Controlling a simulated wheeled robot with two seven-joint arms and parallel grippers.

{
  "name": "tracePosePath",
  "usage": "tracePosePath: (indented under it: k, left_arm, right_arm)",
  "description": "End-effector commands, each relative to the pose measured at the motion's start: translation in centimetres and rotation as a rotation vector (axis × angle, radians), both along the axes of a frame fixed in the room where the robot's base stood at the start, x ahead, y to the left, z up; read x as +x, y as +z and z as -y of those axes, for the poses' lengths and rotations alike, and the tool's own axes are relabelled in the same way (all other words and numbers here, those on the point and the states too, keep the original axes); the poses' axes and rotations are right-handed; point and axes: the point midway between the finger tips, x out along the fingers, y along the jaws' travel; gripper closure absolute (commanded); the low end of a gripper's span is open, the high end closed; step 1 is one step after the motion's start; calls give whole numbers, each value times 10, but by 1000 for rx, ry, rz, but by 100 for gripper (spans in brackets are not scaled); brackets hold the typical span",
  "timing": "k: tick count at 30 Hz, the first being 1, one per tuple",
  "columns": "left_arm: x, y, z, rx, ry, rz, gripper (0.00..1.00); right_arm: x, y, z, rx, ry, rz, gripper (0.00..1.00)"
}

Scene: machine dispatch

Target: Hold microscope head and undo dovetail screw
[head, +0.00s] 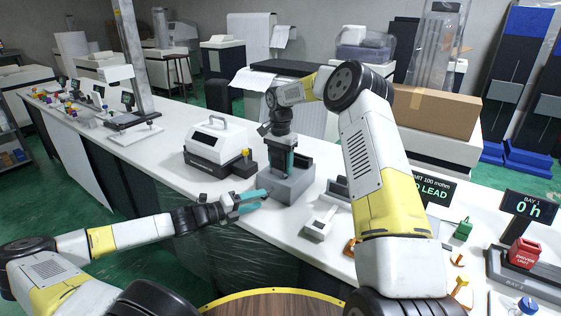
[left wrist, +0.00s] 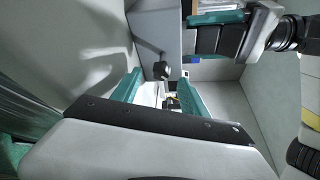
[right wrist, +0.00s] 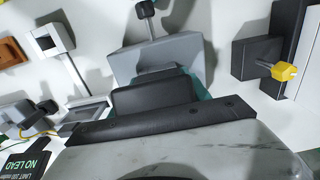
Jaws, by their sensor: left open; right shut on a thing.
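A grey stepped block (head: 290,187) stands on the white bench, with a dark upright body, seemingly the microscope head (right wrist: 155,97), at it. My right gripper (head: 287,163) is shut on this dark body from above; its teal fingers are partly hidden by it. The dovetail screw, a dark knob on a thin rod (left wrist: 161,70), sticks out of the grey block's side; it also shows in the right wrist view (right wrist: 146,9). My left gripper (head: 252,201) is open beside the block. In the left wrist view the knob lies between and slightly beyond its teal fingertips, with no contact visible.
A white case with a handle (head: 213,142) and a dark block with a yellow knob (head: 247,161) stand left of the grey block. A small white device (head: 319,224) and a NO LEAD display (head: 430,189) are to the right. A red box (head: 524,252) sits far right.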

Motion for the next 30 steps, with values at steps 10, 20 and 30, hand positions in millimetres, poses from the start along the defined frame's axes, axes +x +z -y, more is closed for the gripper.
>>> tracePosePath:
  k: [10,20,30]
  left_arm:
    - [-15,0,-10,-1,0,-1,48]
    - [3,1,-13,81,33,-16,48]
    - [31,14,-25,611,214,119,48]
  right_arm:
    - [0,1,0,0,0,1,100]
    - [0,1,0,0,0,1,100]
    - [0,1,0,0,0,1,100]
